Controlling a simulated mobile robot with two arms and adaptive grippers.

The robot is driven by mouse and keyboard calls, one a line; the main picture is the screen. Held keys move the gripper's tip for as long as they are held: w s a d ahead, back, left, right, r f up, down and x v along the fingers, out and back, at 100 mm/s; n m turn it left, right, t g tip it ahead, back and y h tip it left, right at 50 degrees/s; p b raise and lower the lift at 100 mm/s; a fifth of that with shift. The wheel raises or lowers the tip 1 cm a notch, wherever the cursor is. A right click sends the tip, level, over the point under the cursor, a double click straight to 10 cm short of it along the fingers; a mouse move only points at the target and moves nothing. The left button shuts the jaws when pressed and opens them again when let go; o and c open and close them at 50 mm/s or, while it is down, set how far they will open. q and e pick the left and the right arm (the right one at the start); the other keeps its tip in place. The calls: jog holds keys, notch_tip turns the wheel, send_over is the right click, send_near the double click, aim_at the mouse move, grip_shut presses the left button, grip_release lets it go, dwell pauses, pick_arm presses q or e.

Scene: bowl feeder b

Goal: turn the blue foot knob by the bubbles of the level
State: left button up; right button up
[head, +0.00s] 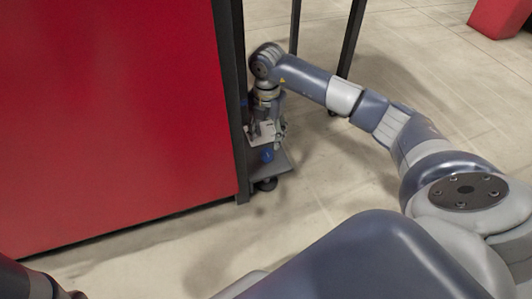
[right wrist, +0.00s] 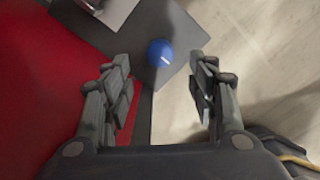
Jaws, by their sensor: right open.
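The blue foot knob (right wrist: 160,53) is round with a small white mark on its face. It sits on a dark grey foot plate (right wrist: 153,85) beside the red machine. In the right wrist view it lies between and beyond the two fingers of my right gripper (right wrist: 163,92), which is open and empty, apart from the knob. In the head view the knob (head: 267,155) shows just below my right gripper (head: 266,137), which points down at the machine's corner. The level and its bubbles cannot be made out. My left gripper does not show.
A large red panel (head: 110,110) with a dark corner post (head: 234,100) stands left of my right arm. A dark foot (head: 266,184) rests on the floor under the plate. Thin dark legs (head: 351,38) stand behind the arm.

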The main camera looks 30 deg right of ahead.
aim_at(267, 152)
notch_tip(267, 152, down, 8)
jog(key=b, duration=0.4)
jog(key=shift+r, duration=0.15)
jog(key=c, duration=1.1)
